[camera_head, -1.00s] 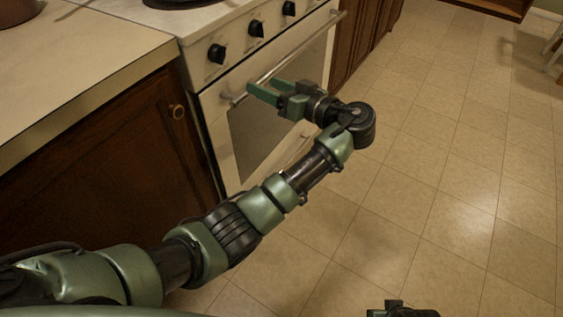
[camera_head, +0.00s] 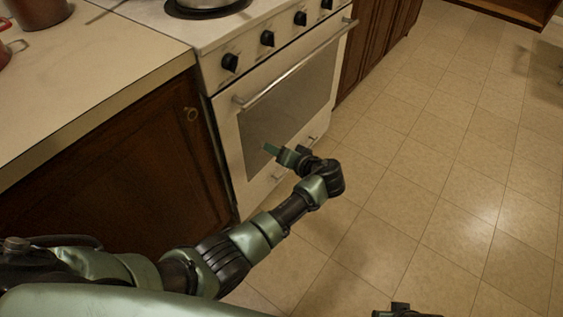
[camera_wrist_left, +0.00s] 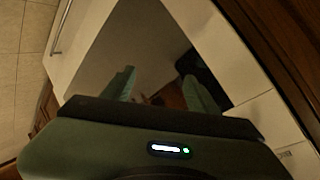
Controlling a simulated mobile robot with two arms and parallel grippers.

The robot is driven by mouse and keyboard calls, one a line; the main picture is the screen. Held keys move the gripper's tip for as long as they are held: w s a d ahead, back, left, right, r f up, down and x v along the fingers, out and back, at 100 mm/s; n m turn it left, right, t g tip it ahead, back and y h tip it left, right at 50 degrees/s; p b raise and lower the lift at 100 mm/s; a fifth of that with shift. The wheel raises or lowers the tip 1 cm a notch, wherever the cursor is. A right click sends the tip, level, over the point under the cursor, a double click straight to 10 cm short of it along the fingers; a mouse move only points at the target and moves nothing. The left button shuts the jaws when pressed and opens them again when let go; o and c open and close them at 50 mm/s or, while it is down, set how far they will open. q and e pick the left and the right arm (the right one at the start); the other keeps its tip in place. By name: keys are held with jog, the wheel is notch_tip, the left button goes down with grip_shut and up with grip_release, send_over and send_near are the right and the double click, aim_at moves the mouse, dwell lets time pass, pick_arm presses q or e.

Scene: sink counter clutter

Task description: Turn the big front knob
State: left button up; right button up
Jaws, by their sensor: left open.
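Several black knobs stand in a row on the front panel of the white stove. The nearest knob (camera_head: 230,62) is at the left end, and another knob (camera_head: 267,39) is beside it. I cannot tell which one is the big one. My left gripper (camera_head: 270,149) is in front of the oven door, well below the knobs and apart from them. In the left wrist view its two green fingers (camera_wrist_left: 160,92) are spread with nothing between them, facing the dark oven glass. No knob shows clearly there.
The oven handle (camera_head: 295,66) sticks out between the knobs and my left gripper. A dark wooden cabinet (camera_head: 110,180) and pale counter (camera_head: 100,75) are left of the stove. A pan (camera_head: 205,8) is on the stove top. The tiled floor (camera_head: 430,170) at right is clear.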

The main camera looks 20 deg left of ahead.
pick_arm(q)
jog(key=shift+m+h, duration=0.4)
jog(key=shift+m, duration=0.1)
jog(key=shift+s+d+f+p, duration=0.1)
jog(key=shift+s+f, duration=0.2)
jog(key=shift+f, duration=0.3)
jog(key=shift+s+d+f+p, duration=0.1)
jog(key=shift+s+f, duration=0.15)
jog(key=shift+f, duration=0.35)
jog(key=shift+s+f+p, duration=0.1)
jog(key=shift+s+f, duration=0.2)
jog(key=shift+f, duration=0.3)
